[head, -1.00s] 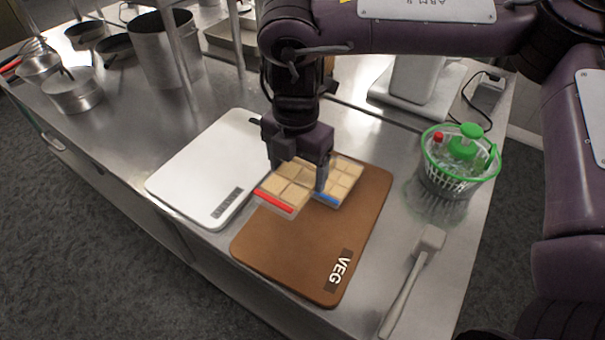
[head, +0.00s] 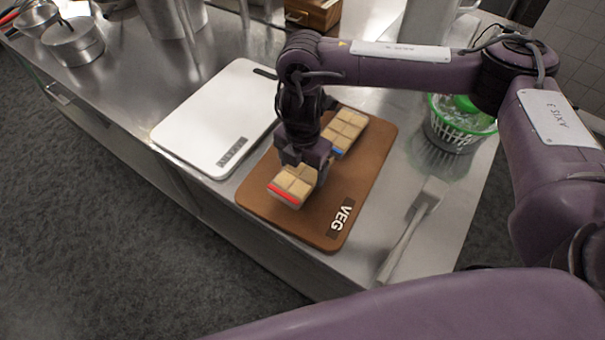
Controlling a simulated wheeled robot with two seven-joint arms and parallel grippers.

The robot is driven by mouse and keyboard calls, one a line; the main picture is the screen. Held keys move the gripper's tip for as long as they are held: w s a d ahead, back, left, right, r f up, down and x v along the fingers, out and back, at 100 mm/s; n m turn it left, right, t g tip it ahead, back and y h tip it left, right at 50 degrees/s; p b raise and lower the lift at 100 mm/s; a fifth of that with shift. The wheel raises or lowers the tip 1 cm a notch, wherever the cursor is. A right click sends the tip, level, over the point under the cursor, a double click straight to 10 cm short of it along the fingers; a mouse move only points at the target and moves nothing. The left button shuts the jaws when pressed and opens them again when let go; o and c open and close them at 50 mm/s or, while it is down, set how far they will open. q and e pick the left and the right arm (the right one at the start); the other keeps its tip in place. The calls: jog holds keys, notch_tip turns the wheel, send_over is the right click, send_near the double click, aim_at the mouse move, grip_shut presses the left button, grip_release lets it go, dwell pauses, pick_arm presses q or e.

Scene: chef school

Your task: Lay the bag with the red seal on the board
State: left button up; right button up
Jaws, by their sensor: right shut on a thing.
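The bag with the red seal (head: 291,188) holds tan square pieces and is over the front left part of the brown board marked VEG (head: 350,193). My right gripper (head: 306,166) is above it, shut on its back end. I cannot tell whether the bag touches the board. A similar bag with a blue seal (head: 345,130) lies on the back part of the brown board, just behind the gripper. A white board (head: 215,115) with a dark label lies to the left. My left gripper is not in view.
A mallet (head: 412,228) lies right of the brown board. A green-rimmed basket (head: 460,125) stands behind it at the right. Metal pots (head: 74,46) stand at the back left. The brown board's right front part is clear.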

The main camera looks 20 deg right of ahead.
aim_at(302, 170)
notch_tip(302, 170, down, 4)
jog(key=shift+r, duration=0.2)
jog(key=shift+f+b, duration=0.15)
jog(key=shift+b, duration=0.2)
jog(key=o, duration=1)
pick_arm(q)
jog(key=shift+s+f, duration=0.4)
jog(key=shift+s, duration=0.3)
pick_arm(e)
jog(key=shift+r, duration=0.55)
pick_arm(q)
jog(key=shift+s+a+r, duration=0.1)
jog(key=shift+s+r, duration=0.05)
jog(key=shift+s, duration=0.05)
pick_arm(e)
notch_tip(302, 170, up, 11)
jog(key=shift+r, duration=0.15)
